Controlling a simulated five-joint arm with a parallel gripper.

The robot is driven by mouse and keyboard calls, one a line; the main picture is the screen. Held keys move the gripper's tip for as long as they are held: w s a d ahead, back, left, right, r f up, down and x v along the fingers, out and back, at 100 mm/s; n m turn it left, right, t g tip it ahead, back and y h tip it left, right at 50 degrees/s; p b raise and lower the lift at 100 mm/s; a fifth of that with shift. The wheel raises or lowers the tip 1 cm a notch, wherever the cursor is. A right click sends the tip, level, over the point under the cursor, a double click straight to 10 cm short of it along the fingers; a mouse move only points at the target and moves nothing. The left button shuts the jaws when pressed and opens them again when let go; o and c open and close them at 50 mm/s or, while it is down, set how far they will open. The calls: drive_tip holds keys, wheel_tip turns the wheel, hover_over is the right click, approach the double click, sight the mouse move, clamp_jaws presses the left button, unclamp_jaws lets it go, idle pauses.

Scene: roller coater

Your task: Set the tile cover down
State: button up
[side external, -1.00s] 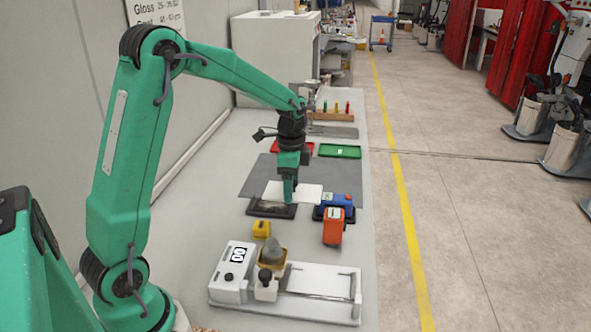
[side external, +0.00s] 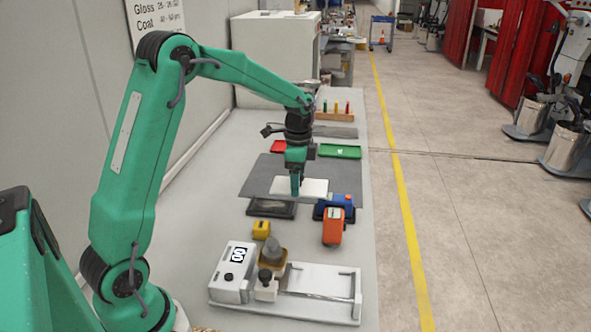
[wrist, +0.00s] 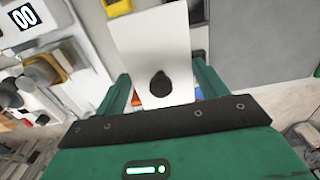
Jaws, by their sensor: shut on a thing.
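The tile cover (side external: 313,187) is a thin white plate. It also shows in the wrist view (wrist: 152,40), with a dark knob (wrist: 160,84) between my fingers. The cover looks roughly level, above the dark grey mat (side external: 258,180). A dark flat tray (side external: 271,210) lies just in front of the cover's left part. The exact height of the cover is hard to tell.
A blue device (side external: 322,213) and an orange one (side external: 333,228) stand close on the right. A yellow block (side external: 261,229) and a white coater (side external: 320,288) are nearer the camera. The mat's left part is clear.

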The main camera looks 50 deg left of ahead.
drive_tip(key=w+a+f, duration=0.1)
drive_tip(key=w+a, duration=0.3)
drive_tip(key=w, duration=0.4)
drive_tip(key=shift+f, duration=0.15)
drive_tip(key=shift+w, duration=0.1)
drive_tip(key=a+f, duration=0.2)
drive_tip(key=a, duration=0.2)
drive_tip(key=a+f, duration=0.2)
drive_tip(key=a, duration=0.1)
drive_tip(key=a+f, duration=0.3)
drive_tip(key=a, duration=0.1)
drive_tip(key=shift+w+a, duration=0.35)
drive_tip(key=shift+w, duration=0.05)
drive_tip(key=shift+f, duration=0.1)
drive_tip(key=shift+f, duration=1.9)
drive_tip(key=shift+f, duration=0.15)
drive_tip(key=o, duration=1)
